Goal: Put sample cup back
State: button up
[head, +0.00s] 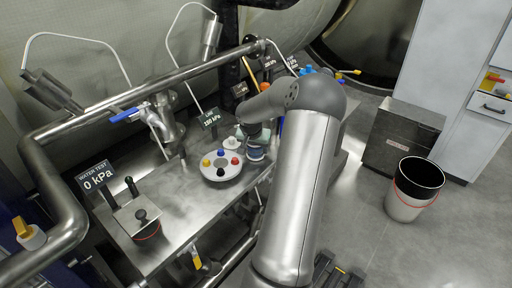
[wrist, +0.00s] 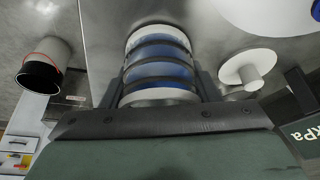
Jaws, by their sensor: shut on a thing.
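The sample cup, a clear cylinder with white ends and blue inside, sits between the two dark fingers of my gripper (wrist: 160,88) in the wrist view (wrist: 160,62). My gripper is shut on it. The holder carries yellow, red, black and blue knobs on the steel bench. My arm partly covers this area, and I cannot tell whether the cup touches the bench.
A small white disc with a knob (head: 232,143) lies behind the holder; it also shows in the wrist view (wrist: 248,68). Pressure signs, a pipe (head: 150,88) and a blue-handled valve (head: 126,115) stand around the bench. A bin (head: 414,190) stands on the floor at right.

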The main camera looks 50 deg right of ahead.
jog(key=shift+f, duration=0.15)
jog(key=o, duration=1.1)
jog(key=shift+o, duration=0.2)
jog(key=shift+r, duration=0.4)
jog(key=v, duration=1.1)
jog(key=shift+a+r, duration=0.25)
jog(key=shift+s, duration=0.1)
